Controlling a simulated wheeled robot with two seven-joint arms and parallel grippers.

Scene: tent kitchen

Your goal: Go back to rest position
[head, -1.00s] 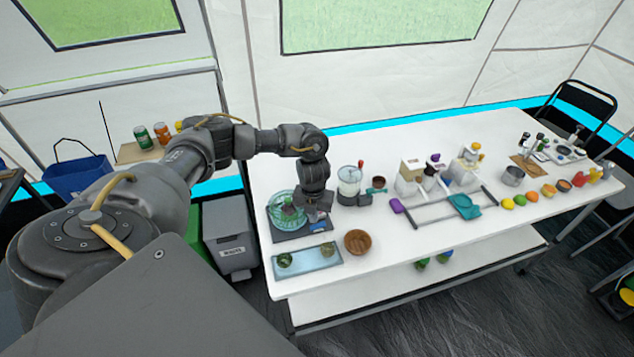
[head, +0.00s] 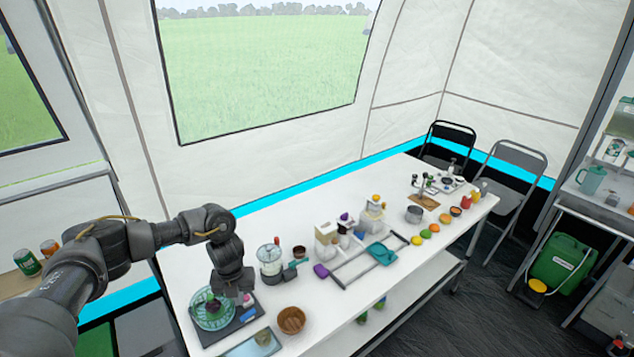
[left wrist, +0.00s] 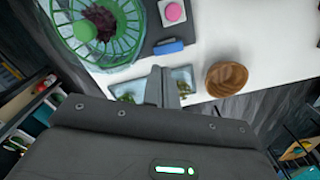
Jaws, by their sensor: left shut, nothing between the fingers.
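My left arm comes in from the left in the head view. My left gripper (head: 240,298) hangs pointing down over the scale-like dark base at the near left end of the white table. In the left wrist view its fingers (left wrist: 162,88) are together with nothing between them. They are above a pale blue tray (left wrist: 182,78) holding green items. A green basket bowl (head: 207,316) with dark red contents stands right beside the gripper; it also shows in the left wrist view (left wrist: 100,35). My right gripper is in neither view.
A wooden bowl (head: 291,320) and a clear blender-like jar (head: 270,260) stand near the gripper. A grey rack (head: 362,270) and several fruits lie further right on the white table (head: 330,338). Folding chairs (head: 512,180) stand beyond its far end.

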